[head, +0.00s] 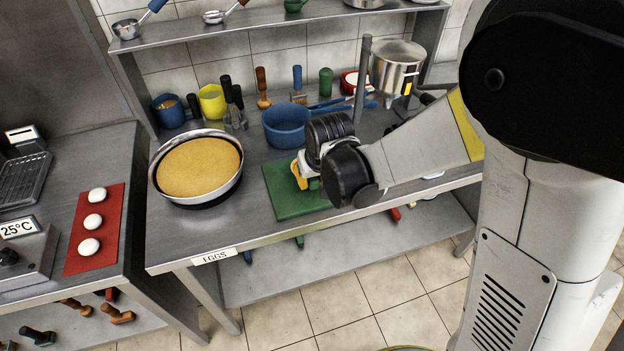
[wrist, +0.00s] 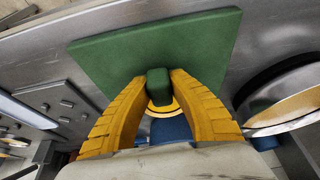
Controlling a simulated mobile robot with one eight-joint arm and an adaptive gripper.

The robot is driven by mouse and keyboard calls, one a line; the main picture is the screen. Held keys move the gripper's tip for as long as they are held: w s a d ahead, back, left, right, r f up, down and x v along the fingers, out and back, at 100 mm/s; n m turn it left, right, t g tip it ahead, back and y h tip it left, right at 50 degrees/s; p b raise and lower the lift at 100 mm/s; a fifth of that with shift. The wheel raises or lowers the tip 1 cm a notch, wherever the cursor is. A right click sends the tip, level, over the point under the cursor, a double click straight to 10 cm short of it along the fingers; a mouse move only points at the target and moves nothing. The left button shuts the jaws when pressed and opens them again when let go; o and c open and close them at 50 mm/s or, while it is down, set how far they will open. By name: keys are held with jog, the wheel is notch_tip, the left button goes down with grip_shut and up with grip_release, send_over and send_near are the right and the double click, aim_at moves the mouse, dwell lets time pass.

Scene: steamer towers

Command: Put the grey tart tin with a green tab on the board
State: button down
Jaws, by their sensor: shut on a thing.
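My gripper (wrist: 158,88) has yellow fingers and is shut on a green tab (wrist: 157,82). Just below the tab shows part of a round rim with a yellowish band; the fingers hide most of this piece, and I cannot make out its grey. The green board (wrist: 205,45) lies on the steel table; it also shows in the head view (head: 285,200). In the head view my gripper (head: 303,178) is over the board's right rear part, and my wrist hides what it holds. I cannot tell whether the held piece touches the board.
A large round pan with a golden filling (head: 200,167) stands left of the board. A blue bowl (head: 286,126) stands behind it. Utensils and a steel pot (head: 397,68) line the back. A red mat (head: 95,228) with white balls lies on the left counter.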

jog(key=shift+f+b, duration=0.4)
jog(key=shift+f, duration=0.1)
jog(key=c, duration=1.2)
grip_release()
jog(key=shift+c, duration=0.2)
jog(key=v, duration=1.2)
